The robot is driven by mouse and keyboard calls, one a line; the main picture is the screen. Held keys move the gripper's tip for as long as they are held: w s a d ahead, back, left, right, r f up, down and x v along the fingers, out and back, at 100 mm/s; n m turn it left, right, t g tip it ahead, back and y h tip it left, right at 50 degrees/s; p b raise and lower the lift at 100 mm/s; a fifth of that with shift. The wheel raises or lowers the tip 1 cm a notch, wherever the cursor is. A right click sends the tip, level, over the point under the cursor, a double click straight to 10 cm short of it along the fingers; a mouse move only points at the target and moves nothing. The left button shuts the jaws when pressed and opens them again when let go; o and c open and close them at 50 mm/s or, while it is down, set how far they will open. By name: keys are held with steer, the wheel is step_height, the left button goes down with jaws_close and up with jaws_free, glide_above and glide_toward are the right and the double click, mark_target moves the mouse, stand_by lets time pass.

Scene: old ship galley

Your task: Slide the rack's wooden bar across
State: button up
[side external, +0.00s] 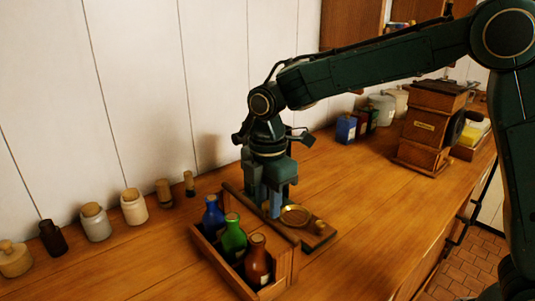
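A wooden rack (218,259) stands on the counter, holding a blue bottle (213,217), a green bottle (233,238) and a brown bottle (257,263), all upright with corks. A long wooden piece (283,234) runs along the rack's right side; I cannot tell whether it is the sliding bar. My gripper (270,210) points down just right of the rack, behind the brass dish. A blue-grey shape shows at its fingertips; I cannot tell whether it is a finger or something held. The gripper hides part of the wood behind it.
A round brass dish (295,215) sits on a small wooden board (318,239) with a knob beside it. Several jars (134,209) line the wall at left. A wooden grinder-like box (428,125) and tins (346,128) stand at right. The front counter is clear.

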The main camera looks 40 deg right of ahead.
mark_target(252, 208)
steer(key=c, duration=0.4)
steer(key=shift+o, duration=0.2)
steer(key=shift+a, duration=2)
steer(key=o, duration=0.9)
